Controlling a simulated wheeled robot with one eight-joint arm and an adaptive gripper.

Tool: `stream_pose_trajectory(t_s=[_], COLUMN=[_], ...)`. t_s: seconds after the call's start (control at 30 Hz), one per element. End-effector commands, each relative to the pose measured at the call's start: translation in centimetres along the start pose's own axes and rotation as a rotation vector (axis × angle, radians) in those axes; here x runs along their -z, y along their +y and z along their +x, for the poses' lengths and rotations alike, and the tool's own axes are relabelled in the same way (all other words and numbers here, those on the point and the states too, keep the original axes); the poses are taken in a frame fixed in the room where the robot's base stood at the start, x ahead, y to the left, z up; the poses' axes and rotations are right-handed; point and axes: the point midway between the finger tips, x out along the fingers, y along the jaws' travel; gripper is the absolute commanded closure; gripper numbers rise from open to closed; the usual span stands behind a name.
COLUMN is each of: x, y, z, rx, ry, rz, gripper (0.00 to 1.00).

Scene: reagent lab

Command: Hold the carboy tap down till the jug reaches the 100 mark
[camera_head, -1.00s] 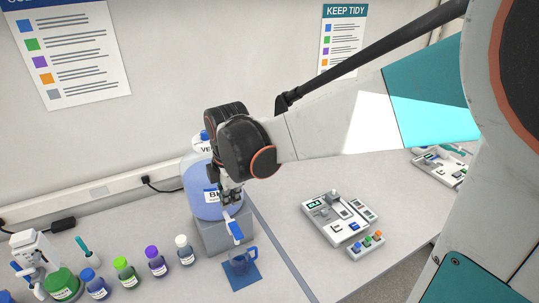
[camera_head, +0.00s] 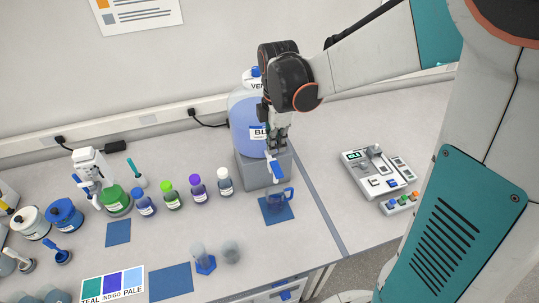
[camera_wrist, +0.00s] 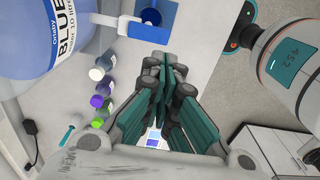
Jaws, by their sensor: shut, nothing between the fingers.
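The carboy (camera_head: 241,112), a pale blue bottle with a BLUE label, stands on a grey block (camera_head: 251,172). Its blue-and-white tap (camera_head: 277,171) sticks out at the front. The blue see-through jug (camera_head: 276,201) stands below the tap on a blue mat (camera_head: 288,215); its marks and any level inside are too small to read. My gripper (camera_head: 276,150) is shut and empty, just above the tap; I cannot tell if it touches it. In the wrist view, the carboy (camera_wrist: 25,45) is at upper left, the jug (camera_wrist: 150,15) at the top, and the shut fingers (camera_wrist: 163,75) are central.
A row of capped bottles (camera_head: 171,197) stands left of the carboy. A control panel (camera_head: 377,172) with buttons sits to the right. Two small beakers (camera_head: 204,261) stand near the front, beside another blue mat (camera_head: 171,284). The bench between the jug and the panel is clear.

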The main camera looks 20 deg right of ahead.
Motion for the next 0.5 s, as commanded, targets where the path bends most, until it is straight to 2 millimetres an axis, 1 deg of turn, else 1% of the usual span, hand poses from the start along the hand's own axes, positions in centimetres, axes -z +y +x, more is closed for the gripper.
stream_pose_trajectory(t_s=[0.03,0.3,0.5], x=[0.0,0.0,0.0], y=[0.1,0.1,0.1], z=[1.1,6.4,9.0], rx=[0.0,0.0,0.0], ry=[0.0,0.0,0.0], rz=[0.0,0.0,0.0], gripper=[1.0,1.0,1.0])
